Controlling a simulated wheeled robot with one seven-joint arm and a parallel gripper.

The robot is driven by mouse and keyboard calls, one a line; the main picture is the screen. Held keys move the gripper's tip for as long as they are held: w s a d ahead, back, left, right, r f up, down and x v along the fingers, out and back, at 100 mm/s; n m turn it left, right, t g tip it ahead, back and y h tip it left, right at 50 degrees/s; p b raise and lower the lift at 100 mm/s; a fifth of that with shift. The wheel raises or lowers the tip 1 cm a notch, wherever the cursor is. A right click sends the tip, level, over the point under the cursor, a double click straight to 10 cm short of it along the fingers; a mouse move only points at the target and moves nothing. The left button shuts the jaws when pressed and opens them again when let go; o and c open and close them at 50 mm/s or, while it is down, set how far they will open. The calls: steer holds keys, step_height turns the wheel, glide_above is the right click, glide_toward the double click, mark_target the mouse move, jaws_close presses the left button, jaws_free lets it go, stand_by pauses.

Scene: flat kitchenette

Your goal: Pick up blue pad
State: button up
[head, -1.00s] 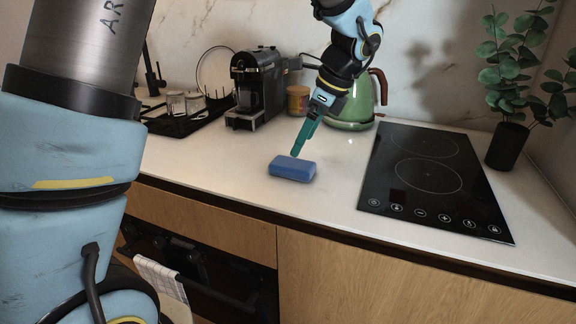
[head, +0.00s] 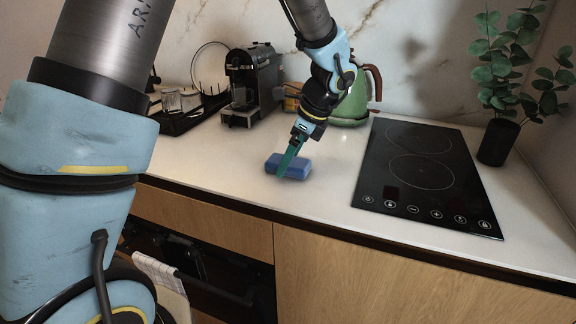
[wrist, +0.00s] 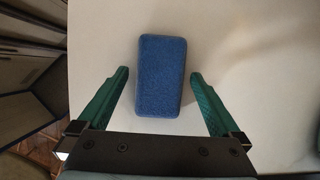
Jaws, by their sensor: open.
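The blue pad (head: 296,167) lies flat on the white counter near its front edge, in the head view. In the wrist view the pad (wrist: 161,76) is a blue rounded block, a little beyond the fingertips and between their lines. My gripper (head: 287,170) is at the pad in the head view, pointing down, and one green finger covers part of the pad. In the wrist view my gripper (wrist: 158,78) is open, with a green finger to each side and a gap between each finger and the pad. I cannot tell the exact height of the fingertips above the counter.
A black cooktop (head: 424,178) lies to the right of the pad. A green kettle (head: 352,103), a coffee machine (head: 250,85) and a black rack with glasses (head: 185,118) stand behind. A potted plant (head: 498,142) is at the right. The counter around the pad is clear.

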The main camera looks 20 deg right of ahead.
steer(key=shift+f, duration=0.25)
steer(key=shift+c, duration=0.2)
steer(key=c, duration=1.2)
